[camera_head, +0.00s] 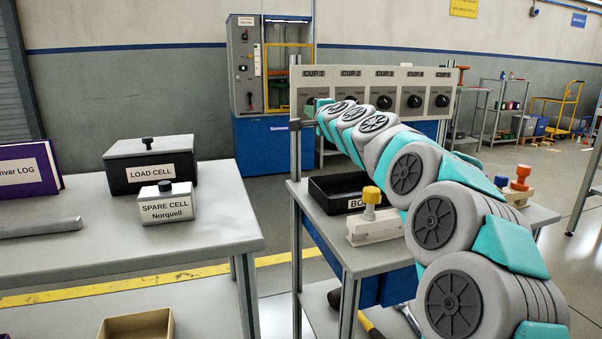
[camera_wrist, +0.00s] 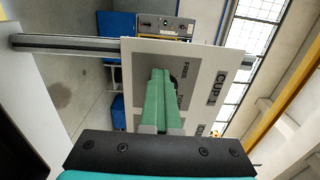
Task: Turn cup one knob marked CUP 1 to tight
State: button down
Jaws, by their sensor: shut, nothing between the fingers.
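The grey panel (camera_head: 450,77) carries a row of dark knobs under the labels CUP 1, CUP 2, CUP 3 and more. The CUP 1 label (camera_head: 314,73) is at its left end and also shows in the wrist view (camera_wrist: 217,88). My gripper (camera_wrist: 160,76) has its green fingers together, with nothing held, in front of the panel beside that label. A sliver of the dark CUP 1 knob (camera_wrist: 173,79) shows behind the fingertips; its setting and any contact are hidden. FREE and another partly covered word are printed near it.
Below the panel, a bench (camera_head: 375,262) holds a black bin (camera_head: 335,194), a yellow-knobbed block (camera_head: 371,222) and an orange-topped piece (camera_head: 520,178). A left table (camera_head: 110,248) holds the LOAD CELL box (camera_head: 150,165) and SPARE CELL box (camera_head: 166,205). A gap separates them.

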jog(key=shift+d+r+p, duration=0.15)
jog(key=shift+r+p, duration=0.4)
jog(key=shift+r, duration=0.15)
jog(key=shift+r+p, duration=0.3)
jog(key=shift+d, duration=0.15)
jog(key=shift+a+r+p, duration=0.2)
jog(key=shift+a+p, duration=0.05)
jog(key=shift+p, duration=0.05)
jog(key=shift+s, duration=0.1)
jog(key=v, duration=0.3)
jog(key=b+v, duration=0.1)
jog(key=v, duration=0.2)
jog(key=shift+a, duration=0.25)
